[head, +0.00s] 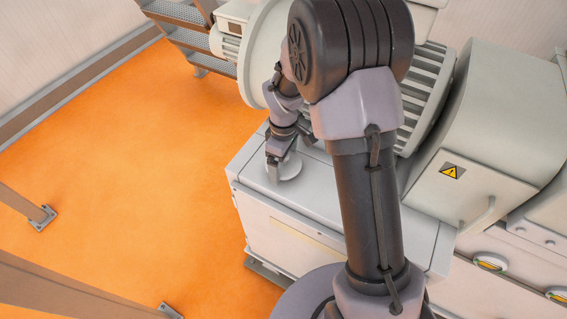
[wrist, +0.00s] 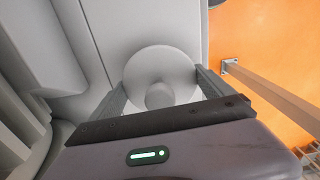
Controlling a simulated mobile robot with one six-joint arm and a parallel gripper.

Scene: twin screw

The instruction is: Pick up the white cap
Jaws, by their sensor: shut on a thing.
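The white cap (wrist: 160,70) is a round disc with a small knob in its middle. In the wrist view it sits between the two fingers of my gripper (wrist: 160,88), with a finger at each side of its rim. In the head view the white cap (head: 288,168) is at the top of the pale cabinet (head: 320,190), near its left part. My gripper (head: 278,166) reaches down to it there and is shut on it. I cannot tell whether the cap touches the cabinet top. My arm hides part of the cabinet.
Large grey machinery (head: 490,130) with a yellow warning label stands to the right. Metal steps (head: 190,35) stand at the back. The orange floor (head: 130,150) on the left is mostly open, with brown posts and rails at the left edge.

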